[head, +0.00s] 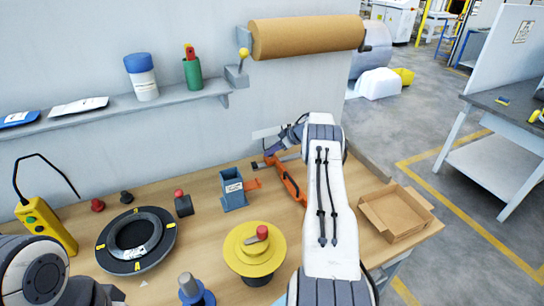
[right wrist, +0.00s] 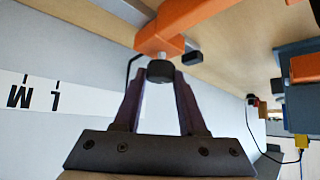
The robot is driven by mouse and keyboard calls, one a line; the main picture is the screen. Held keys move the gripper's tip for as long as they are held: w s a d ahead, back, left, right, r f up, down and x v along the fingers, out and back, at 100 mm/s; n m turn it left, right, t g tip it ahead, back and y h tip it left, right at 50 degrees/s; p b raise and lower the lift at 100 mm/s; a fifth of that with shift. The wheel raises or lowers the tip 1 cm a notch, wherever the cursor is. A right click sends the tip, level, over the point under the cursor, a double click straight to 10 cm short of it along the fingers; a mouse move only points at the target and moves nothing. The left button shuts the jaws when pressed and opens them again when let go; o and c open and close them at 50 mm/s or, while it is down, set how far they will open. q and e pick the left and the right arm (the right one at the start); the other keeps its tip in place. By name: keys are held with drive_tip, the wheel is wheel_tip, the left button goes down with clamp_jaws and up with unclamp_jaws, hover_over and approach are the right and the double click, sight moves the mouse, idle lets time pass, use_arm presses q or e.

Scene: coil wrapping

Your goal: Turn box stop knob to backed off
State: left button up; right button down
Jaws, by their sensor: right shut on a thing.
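The box stop knob (right wrist: 160,71) is a short black cylinder under an orange block (right wrist: 165,35) in the right wrist view. My right gripper (right wrist: 160,78) is shut on this knob, one dark finger at each side. In the head view my right gripper (head: 279,147) is at the wall side of the bench, beside the orange frame (head: 290,182); the knob is hidden there. A white strip (right wrist: 40,95) with the letters L and M lies left of the fingers in the wrist view. My left arm shows at the lower left, but its gripper is not in view.
A brown paper roll (head: 305,38) hangs above the back edge. A shelf (head: 120,105) runs along the wall.

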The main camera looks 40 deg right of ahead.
drive_tip(key=shift+d+r, duration=0.1)
idle(0.4)
drive_tip(key=shift+c, duration=2.3)
unclamp_jaws()
drive_tip(key=b+v, duration=0.2)
drive_tip(key=v, duration=0.8)
drive_tip(key=shift+s+r, duration=0.15)
